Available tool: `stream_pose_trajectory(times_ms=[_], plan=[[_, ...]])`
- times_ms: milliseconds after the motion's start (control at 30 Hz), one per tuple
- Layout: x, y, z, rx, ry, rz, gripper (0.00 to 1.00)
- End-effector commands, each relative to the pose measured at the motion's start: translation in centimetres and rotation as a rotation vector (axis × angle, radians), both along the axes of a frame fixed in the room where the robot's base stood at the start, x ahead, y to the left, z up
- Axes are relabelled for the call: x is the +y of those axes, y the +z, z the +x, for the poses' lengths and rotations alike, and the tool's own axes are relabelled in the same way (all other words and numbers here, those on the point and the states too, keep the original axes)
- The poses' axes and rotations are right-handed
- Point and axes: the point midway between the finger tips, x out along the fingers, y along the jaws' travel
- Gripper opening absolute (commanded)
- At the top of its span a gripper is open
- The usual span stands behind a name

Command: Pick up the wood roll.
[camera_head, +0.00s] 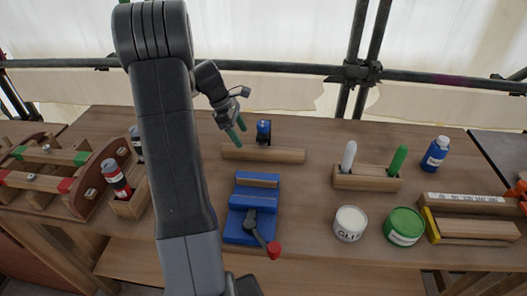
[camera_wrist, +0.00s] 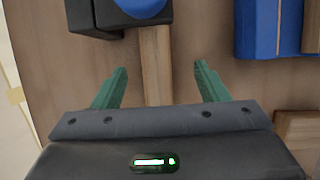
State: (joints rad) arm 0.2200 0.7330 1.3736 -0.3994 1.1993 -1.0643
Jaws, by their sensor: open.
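A long, light-brown wooden bar (camera_head: 263,154), which I take for the wood roll, lies on the workbench in front of a small blue and black object. In the wrist view the bar (camera_wrist: 155,50) runs up the middle, and its near end is hidden behind my gripper body. My gripper (camera_head: 239,127) is above the left part of the bar, its green fingers pointing down. In the wrist view my gripper (camera_wrist: 160,67) is open, with one finger on each side of the bar and gaps between. I cannot tell the exact height of the fingertips.
The blue and black object (camera_head: 264,131) stands close behind the bar. A blue vise (camera_head: 246,225) with a red-tipped handle stands in front. A wooden holder (camera_head: 366,181), a glue tin (camera_head: 350,224) and a green tin (camera_head: 404,227) are to the right.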

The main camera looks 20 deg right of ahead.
Motion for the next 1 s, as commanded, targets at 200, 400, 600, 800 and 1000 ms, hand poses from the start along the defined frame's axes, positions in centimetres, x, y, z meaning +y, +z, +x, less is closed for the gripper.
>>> stream_pose_trajectory(times_ms=[200,400,600,800,1000], plan=[[-0.9,-2.6,-0.6,0.0,0.0,0.0,0.67],[-1.6,-4.1,-0.7,0.001,-0.002,0.001,0.67],[-2.7,-6.8,-0.9,0.0,-0.001,0.0,0.67],[-3.1,-7.7,-1.1,-0.003,-0.001,0.0,0.67],[-3.0,-7.7,-1.0,-0.003,-0.001,0.0,0.57]])
